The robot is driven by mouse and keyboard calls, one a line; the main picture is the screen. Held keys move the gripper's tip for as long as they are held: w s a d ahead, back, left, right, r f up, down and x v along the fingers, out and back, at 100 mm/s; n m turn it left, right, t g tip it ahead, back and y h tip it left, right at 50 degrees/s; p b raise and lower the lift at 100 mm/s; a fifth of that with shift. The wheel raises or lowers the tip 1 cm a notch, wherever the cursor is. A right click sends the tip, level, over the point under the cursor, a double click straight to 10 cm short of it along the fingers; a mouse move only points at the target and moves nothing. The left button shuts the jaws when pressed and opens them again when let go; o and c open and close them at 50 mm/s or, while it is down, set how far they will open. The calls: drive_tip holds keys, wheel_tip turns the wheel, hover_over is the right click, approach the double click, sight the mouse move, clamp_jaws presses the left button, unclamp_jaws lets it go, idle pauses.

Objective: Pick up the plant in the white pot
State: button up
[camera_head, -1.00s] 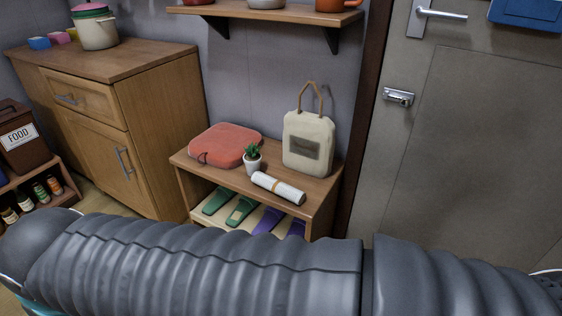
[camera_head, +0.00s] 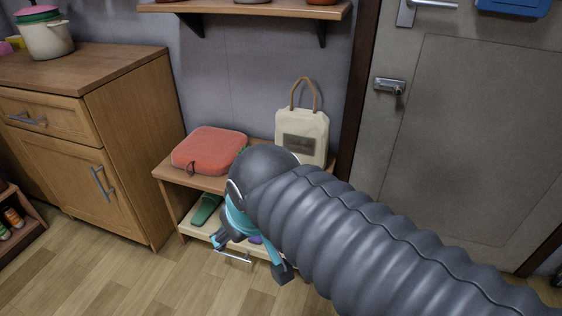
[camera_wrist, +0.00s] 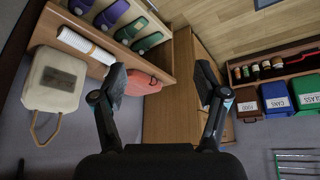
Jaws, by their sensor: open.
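The plant in the white pot does not show in either current view. In the head view my arm covers the middle of the bench (camera_head: 172,178), where the plant stood a second ago. In the wrist view my left-hand finger covers the bench top between the rolled paper and the red case. My gripper (camera_head: 250,257) is in front of the bench in the head view.
A red case (camera_head: 208,150) and a cream bag (camera_head: 303,133) sit on the bench. A rolled paper (camera_wrist: 86,44) lies there, with green and purple slippers (camera_wrist: 110,15) below. A wooden cabinet (camera_head: 140,140) stands left, a door (camera_head: 465,140) right. Floor in front is clear.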

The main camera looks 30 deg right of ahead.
drive_tip(key=w+d+f+n+g+h+b, duration=0.2)
drive_tip(key=w+d+f+n+h, duration=0.1)
drive_tip(key=w+d+f+n, duration=0.1)
drive_tip(key=shift+w+d+n+h+b, duration=0.4)
drive_tip(key=shift+w+d+n, duration=0.3)
drive_tip(key=shift+w+d, duration=0.5)
drive_tip(key=w+d+f+n+t+h+b, duration=0.1)
drive_tip(key=w+d+f+n+h+b, duration=0.25)
drive_tip(key=w+n, duration=0.75)
drive_tip(key=w+d+f+n+t+h+b, duration=0.15)
drive_tip(key=w+f+n+h, duration=0.4)
drive_tip(key=w, duration=0.95)
drive_tip(key=shift+n+t+y, duration=0.25)
drive_tip(key=shift+n+y, duration=0.35)
drive_tip(key=shift+n, duration=0.15)
drive_tip(key=b+x, duration=0.1)
drive_tip(key=x, duration=0.5)
drive_tip(key=f+b+x, duration=0.1)
drive_tip(key=x, duration=0.6)
drive_tip(key=shift+s+a+f+b, duration=0.1)
drive_tip(key=shift+s+a+b, duration=0.1)
drive_tip(key=shift+a+b, duration=0.1)
drive_tip(key=c, duration=1.3)
